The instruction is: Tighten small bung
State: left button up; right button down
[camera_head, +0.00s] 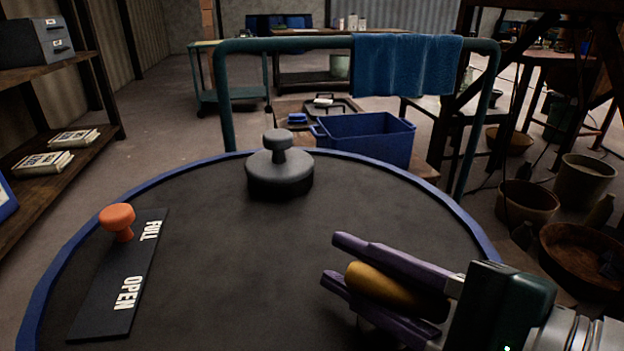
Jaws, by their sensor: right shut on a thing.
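My right gripper (334,258) comes in from the lower right over the dark round vat top (250,275). Its two purple fingers are shut on a yellow-brown rounded handle (385,288), which lies lengthwise between them. This may be the small bung; the fingers hide its lower part, and I cannot tell how it sits in the top. A larger grey bung (280,175) with a knob stands upright near the far rim. My left gripper is not in view.
An orange knob (118,220) stands at the far end of a black plate (115,290) marked FULL and OPEN. A teal rail (228,100) with a blue towel (405,65) rises behind the vat. A blue crate (368,140) sits beyond. Shelves (45,165) stand left, pots (583,180) right.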

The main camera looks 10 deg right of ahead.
aim_at(397, 302)
jog(key=m+t+h+p, duration=0.1)
jog(key=m+h+p, duration=0.1)
jog(key=h, duration=0.1)
jog(key=d+m+t+h+p, duration=0.1)
jog(key=m+h+p, duration=0.1)
jog(key=p, duration=0.1)
jog(key=shift+w+r+m+h, duration=0.2)
jog(key=shift+m+h, duration=0.2)
jog(key=m+h+p, duration=0.1)
jog(key=h, duration=0.1)
jog(key=d+m+h+p, duration=0.1)
jog(key=m+h, duration=0.1)
jog(key=shift+f, duration=0.15)
jog(key=shift+d+f+m+h+p, duration=0.1)
jog(key=shift+d+m+h+p, duration=0.15)
jog(key=shift+m+h, duration=0.4)
jog(key=shift+d+m+h+p, duration=0.2)
jog(key=shift+m+h, duration=0.25)
jog(key=shift+h, duration=0.4)
jog(key=c, duration=0.7)
grip_release()
jog(key=shift+s, duration=0.1)
jog(key=shift+s+a, duration=0.2)
jog(key=shift+s, duration=0.1)
jog(key=p+v, duration=0.1)
jog(key=v, duration=0.3)
jog(key=p+v, duration=0.1)
jog(key=v, duration=0.4)
jog(key=shift+r, duration=0.2)
